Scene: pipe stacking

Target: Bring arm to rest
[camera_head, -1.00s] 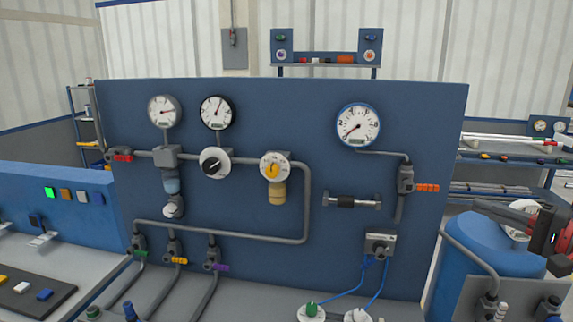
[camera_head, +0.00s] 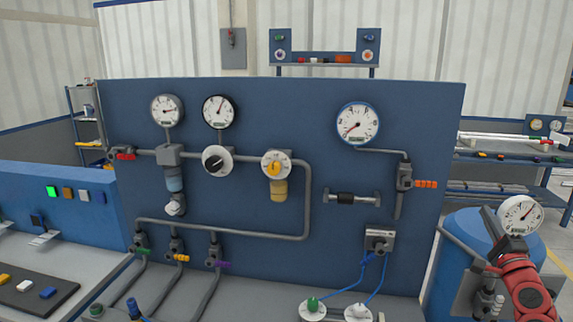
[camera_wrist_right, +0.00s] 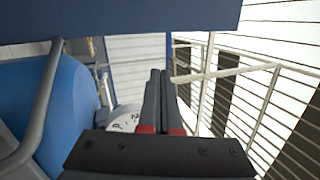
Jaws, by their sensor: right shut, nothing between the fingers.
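My right arm, red with a dark wrist, comes in at the lower right of the head view. Its gripper (camera_head: 489,213) points up and to the left, in front of the blue tank (camera_head: 462,228) and just left of the white gauge (camera_head: 521,214). In the right wrist view, the two dark fingers (camera_wrist_right: 159,76) lie side by side, shut, with nothing held. The blue tank (camera_wrist_right: 80,100) and part of the gauge (camera_wrist_right: 124,118) show left of the fingers there. My left gripper is not in view.
A blue panel (camera_head: 330,245) with gauges, pipes and valves fills the middle. A grey bench runs along its front. A blue console (camera_head: 60,190) with buttons stands at the left, with a dark tray (camera_head: 30,295) below it. A shelf (camera_head: 495,160) stands behind at the right.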

